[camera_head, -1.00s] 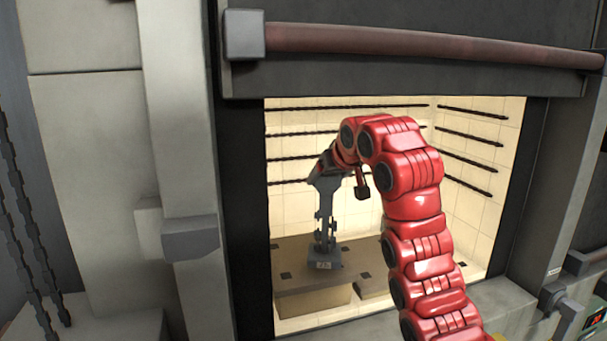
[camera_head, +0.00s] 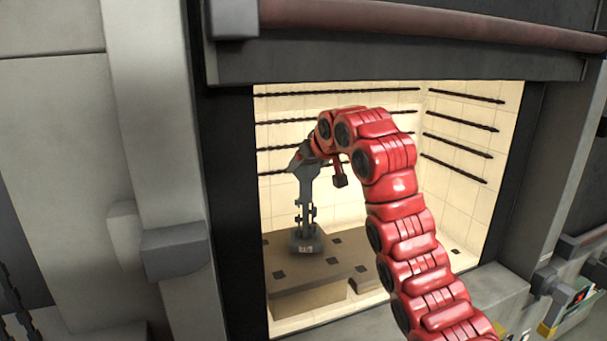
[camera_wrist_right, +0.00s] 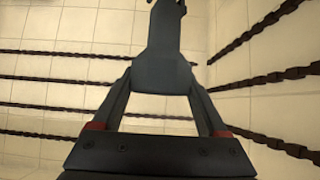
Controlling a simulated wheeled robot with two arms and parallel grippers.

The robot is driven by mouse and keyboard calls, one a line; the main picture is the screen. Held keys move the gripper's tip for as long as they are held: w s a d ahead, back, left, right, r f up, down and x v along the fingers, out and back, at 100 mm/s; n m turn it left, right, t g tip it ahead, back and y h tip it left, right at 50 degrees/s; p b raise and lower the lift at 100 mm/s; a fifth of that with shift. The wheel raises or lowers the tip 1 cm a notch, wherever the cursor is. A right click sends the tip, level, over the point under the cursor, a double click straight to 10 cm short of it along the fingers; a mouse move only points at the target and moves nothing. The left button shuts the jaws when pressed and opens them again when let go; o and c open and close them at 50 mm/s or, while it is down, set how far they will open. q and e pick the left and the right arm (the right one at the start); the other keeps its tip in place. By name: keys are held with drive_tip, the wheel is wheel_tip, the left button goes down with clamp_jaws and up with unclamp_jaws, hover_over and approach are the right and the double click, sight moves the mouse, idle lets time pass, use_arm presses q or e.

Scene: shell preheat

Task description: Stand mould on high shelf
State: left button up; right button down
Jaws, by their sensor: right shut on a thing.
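The mould (camera_head: 305,212) is a dark grey upright piece with a narrow stem, small side parts and a labelled block (camera_head: 306,241) at its lower end. It is inside the furnace above the brown high shelf (camera_head: 312,275). Whether its base touches the shelf or hovers just over it, I cannot tell. My right gripper (camera_head: 305,170) is shut on the mould's upper end. In the right wrist view the fingers (camera_wrist_right: 163,100) hold the broad dark end of the mould (camera_wrist_right: 165,65). My left gripper is not in view.
A lower brown shelf (camera_head: 366,280) lies to the right of the high shelf. Dark twisted bars (camera_head: 455,140) line the pale tiled walls. The furnace door (camera_head: 400,60) hangs above the opening, and a dark frame post (camera_head: 228,200) stands at its left. My red arm hides part of the interior.

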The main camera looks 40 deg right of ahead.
drive_tip(key=shift+s+a+f, duration=0.1)
drive_tip(key=shift+s+f, duration=0.35)
drive_tip(key=shift+w+f, duration=0.15)
drive_tip(key=shift+w, duration=0.2)
drive_tip(key=shift+s+f+b, duration=0.1)
drive_tip(key=shift+s+b, duration=0.05)
drive_tip(key=shift+b, duration=0.3)
drive_tip(key=shift+c, duration=1.4)
unclamp_jaws()
drive_tip(key=shift+o, duration=1.4)
